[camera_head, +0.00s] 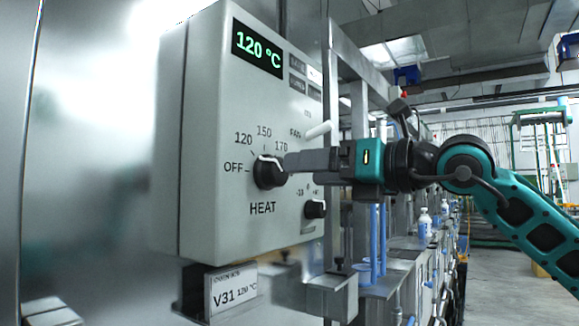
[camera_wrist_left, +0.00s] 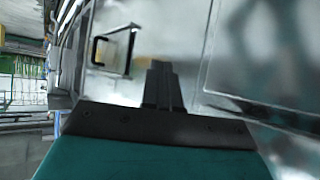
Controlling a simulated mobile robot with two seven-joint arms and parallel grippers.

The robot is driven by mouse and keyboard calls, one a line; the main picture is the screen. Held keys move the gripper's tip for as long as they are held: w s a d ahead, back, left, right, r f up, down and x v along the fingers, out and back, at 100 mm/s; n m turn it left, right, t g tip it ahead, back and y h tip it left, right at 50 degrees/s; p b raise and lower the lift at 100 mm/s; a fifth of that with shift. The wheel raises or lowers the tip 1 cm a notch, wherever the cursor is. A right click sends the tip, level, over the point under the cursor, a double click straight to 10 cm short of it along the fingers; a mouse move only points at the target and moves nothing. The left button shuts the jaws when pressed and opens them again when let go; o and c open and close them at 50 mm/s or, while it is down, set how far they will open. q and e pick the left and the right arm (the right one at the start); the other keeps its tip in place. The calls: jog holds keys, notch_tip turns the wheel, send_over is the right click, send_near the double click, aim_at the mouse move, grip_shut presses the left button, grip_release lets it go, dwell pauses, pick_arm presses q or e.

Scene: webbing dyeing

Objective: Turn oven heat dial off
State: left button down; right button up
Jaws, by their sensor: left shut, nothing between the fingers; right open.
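The black HEAT dial (camera_head: 268,172) sits on the front of a grey control box (camera_head: 215,120). Marks OFF, 120, 150 and 170 run around its left and upper side. A white line shows on the dial's upper edge; which mark it points to is hard to tell. The box's display (camera_head: 257,49) reads 120 °C. My right gripper (camera_head: 290,162) is open, with its fingertips at the dial's right side, partly covering it; contact cannot be made out. My left gripper (camera_wrist_left: 161,72) shows in the left wrist view, shut and empty, in front of metal surfaces.
A smaller black knob (camera_head: 315,208) and a pale FAN lever (camera_head: 318,130) are close to the right gripper. White bottles (camera_head: 425,222) stand farther back. A dark handle (camera_wrist_left: 113,50) shows in the left wrist view.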

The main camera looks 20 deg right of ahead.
aim_at(274, 172)
jog(key=x, duration=0.4)
jog(key=shift+w+a+p, duration=0.3)
jog(key=c, duration=1)
